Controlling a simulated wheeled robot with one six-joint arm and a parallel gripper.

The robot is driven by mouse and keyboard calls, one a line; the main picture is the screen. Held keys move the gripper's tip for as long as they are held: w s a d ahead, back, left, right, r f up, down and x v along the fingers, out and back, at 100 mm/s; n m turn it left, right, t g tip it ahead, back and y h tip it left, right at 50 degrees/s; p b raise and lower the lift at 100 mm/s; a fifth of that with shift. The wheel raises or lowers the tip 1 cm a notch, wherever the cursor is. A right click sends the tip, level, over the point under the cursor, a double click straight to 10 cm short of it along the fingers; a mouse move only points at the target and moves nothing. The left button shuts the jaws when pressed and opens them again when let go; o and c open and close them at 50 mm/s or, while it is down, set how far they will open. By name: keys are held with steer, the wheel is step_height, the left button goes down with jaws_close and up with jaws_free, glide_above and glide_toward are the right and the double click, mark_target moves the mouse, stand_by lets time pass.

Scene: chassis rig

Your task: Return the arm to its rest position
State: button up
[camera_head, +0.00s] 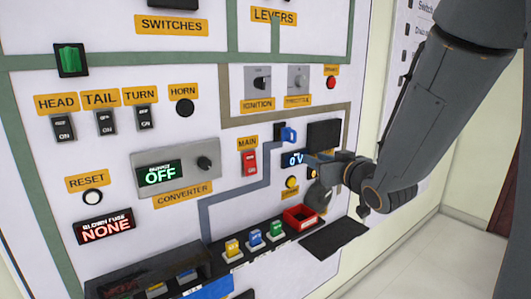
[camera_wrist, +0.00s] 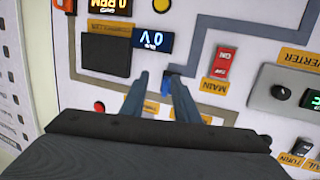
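My arm reaches in from the upper right in the head view, and my gripper (camera_head: 312,162) is at the control panel (camera_head: 215,125), by the blue 0V display (camera_head: 293,158). In the wrist view, which sees the panel upside down, the two fingers of my gripper (camera_wrist: 159,76) are apart, with nothing held between them. A blue key-like handle (camera_head: 288,133) sits on the panel just above the gripper in the head view. It also shows between the fingers in the wrist view (camera_wrist: 167,84), beyond them; I cannot tell the exact gap. The wrist hides part of the lower right panel.
Left of the gripper are a red MAIN switch (camera_head: 250,163) and the converter display (camera_head: 160,173). Below are a red open box (camera_head: 300,217) and several coloured fuses on a dark ledge (camera_head: 335,238). Open floor (camera_head: 440,255) lies at the right.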

steer(key=s+d+f+m+g+h, duration=0.2)
steer(key=s+f+g+h, duration=0.35)
steer(key=f, duration=0.75)
steer(key=s+a+f+g, duration=0.1)
steer(key=s+f+g, duration=0.1)
steer(key=s, duration=0.4)
steer(key=s+a+f+g+y, duration=0.1)
steer(key=s+f+g, duration=0.1)
steer(key=s+g, duration=0.2)
steer(key=s+a+f+m+g, duration=0.1)
steer(key=s+f+g, duration=0.1)
steer(key=s, duration=0.7)
steer(key=shift+s+a+f+g, duration=0.15)
steer(key=shift+a+f+g, duration=0.1)
steer(key=shift+g, duration=0.3)
steer(key=shift+y, duration=0.25)
